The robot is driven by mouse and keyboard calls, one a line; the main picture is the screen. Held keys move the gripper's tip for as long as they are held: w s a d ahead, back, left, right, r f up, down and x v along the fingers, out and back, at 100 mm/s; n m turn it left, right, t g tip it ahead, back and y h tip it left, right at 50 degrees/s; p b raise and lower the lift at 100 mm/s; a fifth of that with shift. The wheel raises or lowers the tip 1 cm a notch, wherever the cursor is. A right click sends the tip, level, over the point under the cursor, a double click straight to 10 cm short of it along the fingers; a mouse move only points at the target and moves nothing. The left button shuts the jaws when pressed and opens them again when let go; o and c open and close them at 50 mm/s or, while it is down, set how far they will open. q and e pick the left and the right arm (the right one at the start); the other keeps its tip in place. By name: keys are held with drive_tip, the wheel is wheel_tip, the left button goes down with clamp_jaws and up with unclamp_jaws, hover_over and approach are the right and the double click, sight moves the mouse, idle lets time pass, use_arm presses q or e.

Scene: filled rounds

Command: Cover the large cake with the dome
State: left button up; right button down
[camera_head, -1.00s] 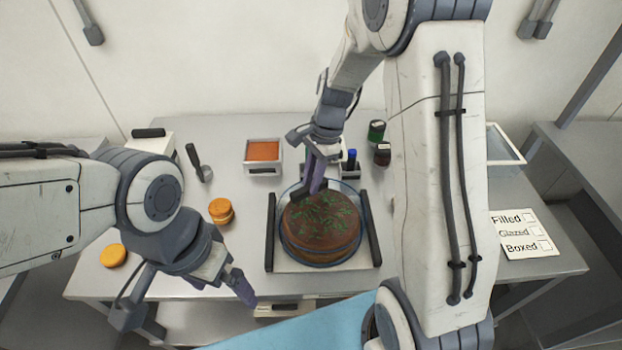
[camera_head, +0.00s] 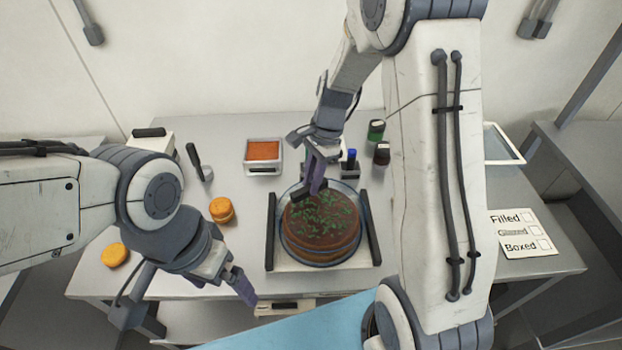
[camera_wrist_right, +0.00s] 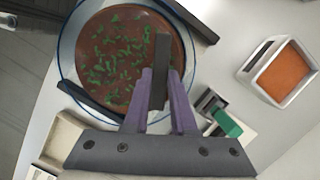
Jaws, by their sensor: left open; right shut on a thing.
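The large cake (camera_head: 322,222) is round and brown with green flecks on top. It stands on a pale board (camera_head: 284,265) with dark bars at both sides. The clear dome with a bluish rim (camera_head: 283,243) surrounds the cake; I cannot tell whether its rim touches the board. My right gripper (camera_head: 308,190) is above the cake's back left part, shut on the dome's dark handle (camera_wrist_right: 161,65). In the right wrist view the cake (camera_wrist_right: 108,60) shows through the dome. My left gripper (camera_head: 246,293) is open and empty at the table's front edge.
Small orange rounds (camera_head: 221,210) lie on the left. An orange-filled tray (camera_head: 263,151), a dark-handled tool (camera_head: 196,163) and small jars (camera_head: 376,131) stand behind. A checklist card (camera_head: 522,234) and an empty tray (camera_head: 500,145) are on the right.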

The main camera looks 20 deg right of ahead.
drive_tip(key=shift+f, duration=0.15)
drive_tip(key=shift+c, duration=0.9)
unclamp_jaws()
wheel_tip(320, 180, up, 7)
drive_tip(key=p, duration=0.7)
wheel_tip(320, 180, down, 7)
drive_tip(key=b, duration=0.7)
